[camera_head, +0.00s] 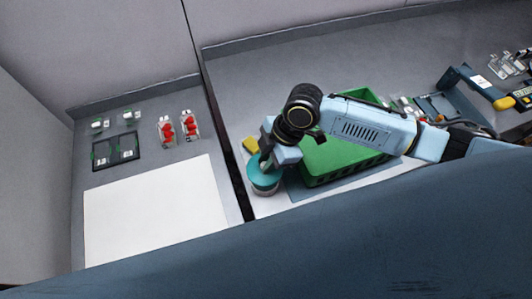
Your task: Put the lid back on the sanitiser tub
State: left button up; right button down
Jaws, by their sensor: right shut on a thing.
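My right gripper (268,158) is shut on the round teal lid (259,177) at the front left corner of the right-hand bench. The sanitiser tub (265,190) shows just under the lid, with only its lower part in sight. The lid covers the tub's top from this view. I cannot tell whether the lid is seated or held slightly above the rim. My left gripper is out of view.
A green crate (318,173) stands close right of the tub, partly behind my right arm. A yellow item (250,145) lies behind the tub. Left, across a dark gap, are a white mat (150,212), a black tray (115,149) and punnets of red berries (189,126).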

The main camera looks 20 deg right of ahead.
jog(key=shift+f+b, duration=1.95)
jog(key=shift+w+f+b, duration=0.1)
jog(key=shift+f+b, duration=0.2)
jog(key=shift+f, duration=0.55)
jog(key=shift+p, duration=0.65)
jog(key=shift+f, duration=0.15)
jog(key=shift+p, duration=0.45)
dwell(0.5)
jog(key=c, duration=0.8)
grip_release()
